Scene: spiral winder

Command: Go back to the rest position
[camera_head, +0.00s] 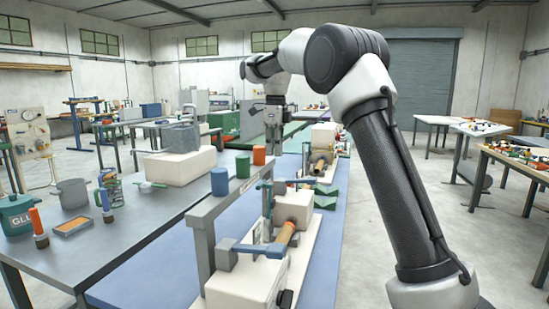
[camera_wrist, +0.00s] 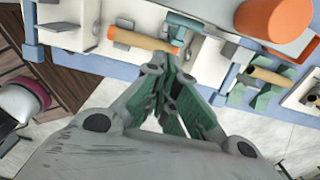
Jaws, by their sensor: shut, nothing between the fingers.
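My gripper (camera_head: 273,140) hangs pointing down from my raised arm in the head view, above the line of winder stations. In the wrist view its fingertips (camera_wrist: 168,62) meet with nothing between them. The near spiral winder (camera_head: 293,207) has white blocks, an orange-brown tube (camera_head: 285,236) and a blue bar. A second winder (camera_head: 323,137) stands farther back. In the wrist view, one tube (camera_wrist: 143,40) lies just beyond my fingertips and another tube (camera_wrist: 268,75) lies to the right. Whether my fingertips are clear of the winder in height is hard to tell.
The left table holds a green pot (camera_head: 18,216), a grey pot (camera_head: 72,193), an orange tray (camera_head: 73,227) and a white block (camera_head: 180,166).

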